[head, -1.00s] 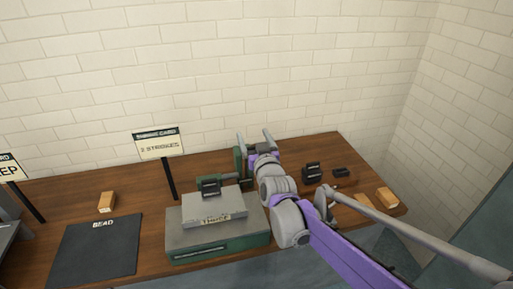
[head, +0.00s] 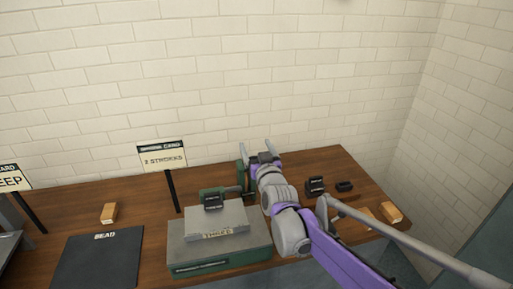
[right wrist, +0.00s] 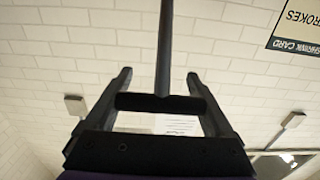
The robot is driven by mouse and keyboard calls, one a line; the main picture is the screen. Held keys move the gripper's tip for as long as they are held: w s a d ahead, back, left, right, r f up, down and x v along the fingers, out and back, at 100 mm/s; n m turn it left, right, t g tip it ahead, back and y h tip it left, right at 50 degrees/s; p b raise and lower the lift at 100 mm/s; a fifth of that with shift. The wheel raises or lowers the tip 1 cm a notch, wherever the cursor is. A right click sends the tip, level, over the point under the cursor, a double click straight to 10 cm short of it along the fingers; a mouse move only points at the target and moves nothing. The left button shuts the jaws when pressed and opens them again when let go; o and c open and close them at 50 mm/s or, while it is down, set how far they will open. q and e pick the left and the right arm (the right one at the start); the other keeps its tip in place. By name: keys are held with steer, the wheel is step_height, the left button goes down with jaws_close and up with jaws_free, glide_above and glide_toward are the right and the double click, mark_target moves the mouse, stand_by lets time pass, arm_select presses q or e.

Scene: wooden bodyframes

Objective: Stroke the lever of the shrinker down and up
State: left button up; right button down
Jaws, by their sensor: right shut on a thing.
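The shrinker (head: 243,177) is a dark green machine on the wooden bench, mostly hidden behind my right arm. Its lever shows in the right wrist view as a dark rod (right wrist: 165,45) running down to a black crossbar grip (right wrist: 160,103). My right gripper (right wrist: 160,98) has a finger on each side of this grip and is shut on it. In the head view, my right gripper (head: 257,149) is beside the shrinker, its fingers pointing up and away. My left gripper is out of view.
A card reading "2 strokes" (head: 162,156) stands behind a grey-green block (head: 220,257). A black mat (head: 92,262) marked "BEAD" lies left. Small dark blocks (head: 315,185) and wooden blocks (head: 391,213) sit right of my arm. The brick wall is close behind.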

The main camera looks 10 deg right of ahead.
steer(key=shift+f, duration=0.1)
jaws_free()
steer(key=shift+w+f, duration=0.1)
steer(key=shift+w, duration=0.1)
steer(key=shift+w+f, duration=0.1)
steer(key=shift+w, duration=0.15)
steer(key=shift+s, duration=0.5)
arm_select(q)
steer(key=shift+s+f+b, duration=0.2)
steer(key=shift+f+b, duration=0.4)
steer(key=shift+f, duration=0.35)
arm_select(e)
steer(key=s, duration=0.9)
steer(key=shift+s+d, duration=0.15)
steer(key=shift+s, duration=0.25)
